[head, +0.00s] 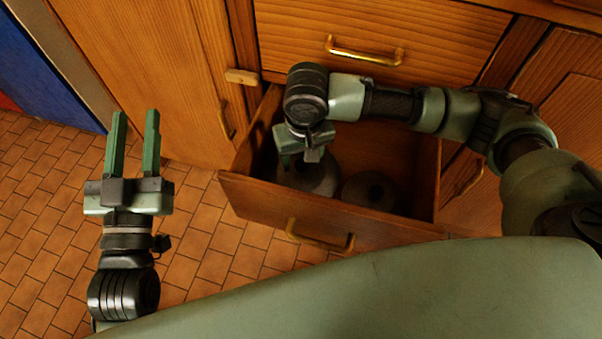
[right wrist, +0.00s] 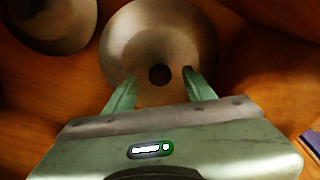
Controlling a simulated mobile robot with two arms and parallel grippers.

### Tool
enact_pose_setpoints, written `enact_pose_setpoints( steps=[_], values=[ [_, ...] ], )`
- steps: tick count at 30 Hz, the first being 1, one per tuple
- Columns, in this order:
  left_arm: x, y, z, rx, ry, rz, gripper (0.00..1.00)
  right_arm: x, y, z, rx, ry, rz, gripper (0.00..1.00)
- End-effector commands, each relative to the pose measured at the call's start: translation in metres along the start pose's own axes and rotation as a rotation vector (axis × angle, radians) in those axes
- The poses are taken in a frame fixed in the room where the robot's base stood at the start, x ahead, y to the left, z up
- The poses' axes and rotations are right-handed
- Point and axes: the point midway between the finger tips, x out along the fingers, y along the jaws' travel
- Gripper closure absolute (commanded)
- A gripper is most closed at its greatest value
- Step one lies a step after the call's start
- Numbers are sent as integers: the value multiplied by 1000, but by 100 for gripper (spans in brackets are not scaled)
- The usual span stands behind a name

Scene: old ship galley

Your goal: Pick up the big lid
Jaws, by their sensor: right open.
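Two round grey metal lids lie in the open wooden drawer. The big lid (head: 318,182) is on the left in the head view and looks slightly larger than the other lid (head: 370,190). My right gripper (head: 300,159) is open above the big lid. In the right wrist view the big lid (right wrist: 160,35) has a dark round knob (right wrist: 159,75) that appears between the fingertips; I cannot tell how far above it they are. My left gripper (head: 135,115) is open and empty over the tiled floor, left of the drawer.
The drawer front (head: 325,215) with its brass handle (head: 318,238) stands pulled out, and its walls surround the lids. A closed drawer (head: 380,25) is above. Wooden cabinet doors (head: 150,70) flank it. The smaller lid (right wrist: 55,20) shows at upper left in the wrist view.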

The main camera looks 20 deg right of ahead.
Motion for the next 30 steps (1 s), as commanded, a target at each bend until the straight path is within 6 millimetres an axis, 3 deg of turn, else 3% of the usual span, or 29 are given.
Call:
enact_pose_setpoints(
  steps=[6,14,15,21,30],
  values=[
    [-1,4,-26,-6,146,8,64,12,0,0,1,0,0,46],
    [-1,4,-31,-6,163,8,64,13,0,0,0,0,0,46],
    [-1,4,-31,-6,163,8,64,13,0,0,0,0,0,49],
    [-1,4,-30,-6,162,8,64,13,0,0,0,0,0,100],
    [-1,4,-30,-6,161,9,64,13,0,0,0,0,0,100]
  ],
)
